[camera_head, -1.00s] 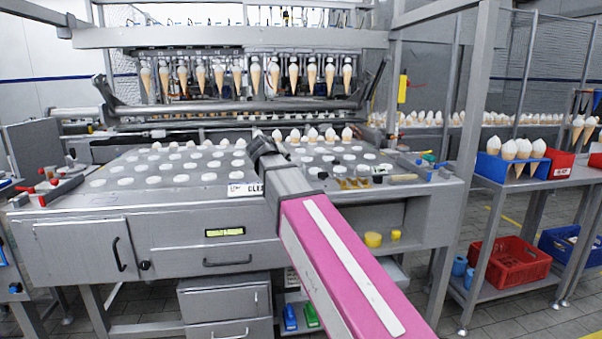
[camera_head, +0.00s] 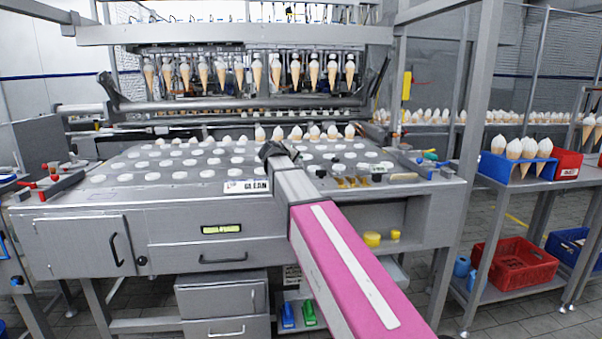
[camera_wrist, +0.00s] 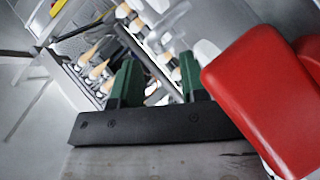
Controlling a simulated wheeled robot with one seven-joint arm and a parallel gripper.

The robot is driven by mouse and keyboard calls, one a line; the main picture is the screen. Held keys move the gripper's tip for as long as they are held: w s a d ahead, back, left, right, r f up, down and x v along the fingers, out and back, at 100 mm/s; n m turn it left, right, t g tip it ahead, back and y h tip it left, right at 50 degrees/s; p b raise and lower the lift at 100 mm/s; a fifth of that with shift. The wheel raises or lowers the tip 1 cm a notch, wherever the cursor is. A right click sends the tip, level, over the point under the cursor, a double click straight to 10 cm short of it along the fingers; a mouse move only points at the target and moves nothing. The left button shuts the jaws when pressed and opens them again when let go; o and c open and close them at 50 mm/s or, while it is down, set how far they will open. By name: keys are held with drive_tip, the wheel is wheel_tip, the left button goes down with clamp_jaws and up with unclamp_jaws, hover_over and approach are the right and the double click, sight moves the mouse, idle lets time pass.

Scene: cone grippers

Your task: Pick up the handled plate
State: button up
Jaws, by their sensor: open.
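My gripper (camera_wrist: 158,80) is open in the wrist view, with two dark green fingers apart and nothing held between them. In the head view the dark end of my arm (camera_head: 275,151) is over the steel worktop (camera_head: 130,195), above the row of white discs. I cannot make out a handled plate for certain in either view. Small tools lie on the worktop's right side, including a grey flat piece (camera_head: 403,178), too small to identify. The fingers hide part of what lies beyond them in the wrist view.
A red block-like object (camera_wrist: 258,95) fills the right of the wrist view, close to the fingers. Cones hang in a row (camera_head: 257,72) above the worktop's back. A blue cone holder (camera_head: 497,167) stands on the right-hand table. A post (camera_head: 470,110) rises right of the worktop.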

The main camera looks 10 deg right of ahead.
sight(301, 160)
drive_tip(key=x, duration=0.5)
drive_tip(key=shift+r, duration=0.2)
clamp_jaws()
idle(1.1)
